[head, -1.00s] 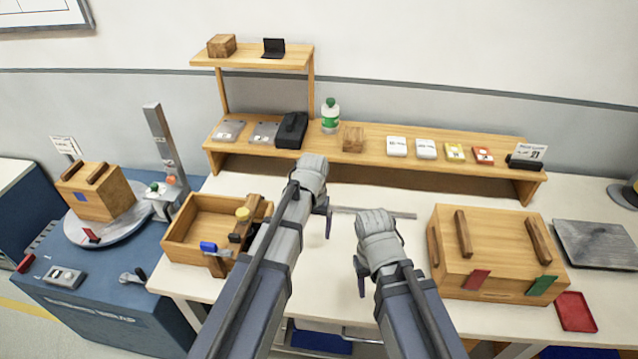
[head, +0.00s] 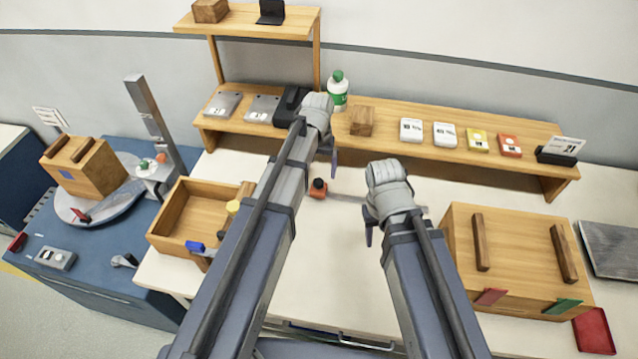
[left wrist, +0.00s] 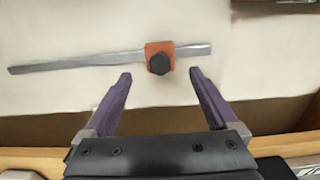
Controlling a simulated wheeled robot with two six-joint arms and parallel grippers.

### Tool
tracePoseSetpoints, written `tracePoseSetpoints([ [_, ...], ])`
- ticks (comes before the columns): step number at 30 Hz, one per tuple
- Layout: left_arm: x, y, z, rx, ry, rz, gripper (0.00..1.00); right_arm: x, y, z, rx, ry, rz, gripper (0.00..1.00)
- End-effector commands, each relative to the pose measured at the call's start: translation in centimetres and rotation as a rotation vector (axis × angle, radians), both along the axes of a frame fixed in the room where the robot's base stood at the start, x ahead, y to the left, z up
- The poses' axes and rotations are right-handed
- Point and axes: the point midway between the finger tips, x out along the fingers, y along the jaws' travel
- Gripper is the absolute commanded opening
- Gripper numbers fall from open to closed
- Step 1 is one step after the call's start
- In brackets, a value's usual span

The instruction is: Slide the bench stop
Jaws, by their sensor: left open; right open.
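The bench stop is an orange block with a black knob (head: 318,188) on a thin metal rail (head: 350,198) lying on the white bench top. It sits near the rail's left end in the head view. In the left wrist view the stop (left wrist: 160,57) is near the right end of the rail (left wrist: 80,61). My left gripper (head: 326,166) is open and empty; in the left wrist view its fingertips (left wrist: 162,74) lie either side of the stop's line, just short of it. My right gripper (head: 370,236) is open near the rail's right part, partly hidden by its hand.
An open wooden box (head: 168,238) stands left of my left arm, and a wooden case with dark handles (head: 520,262) stands right of my right arm. A wooden shelf (head: 400,110) runs along the back behind the rail.

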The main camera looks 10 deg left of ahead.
Motion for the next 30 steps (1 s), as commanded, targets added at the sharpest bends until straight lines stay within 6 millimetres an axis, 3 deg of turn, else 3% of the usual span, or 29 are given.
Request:
tracePoseSetpoints([
  [18, 0.0, 0.0, -6.8, 0.0, 0.0, 0.0, 0.93, 0.0, 0.0, -6.8, 0.0, 0.0, 0.0, 0.5],
  [30, 0.0, 0.0, -7.6, 0.0, 0.0, 0.0, 0.93, 0.0, 0.0, -7.6, 0.0, 0.0, 0.0, 0.5],
])
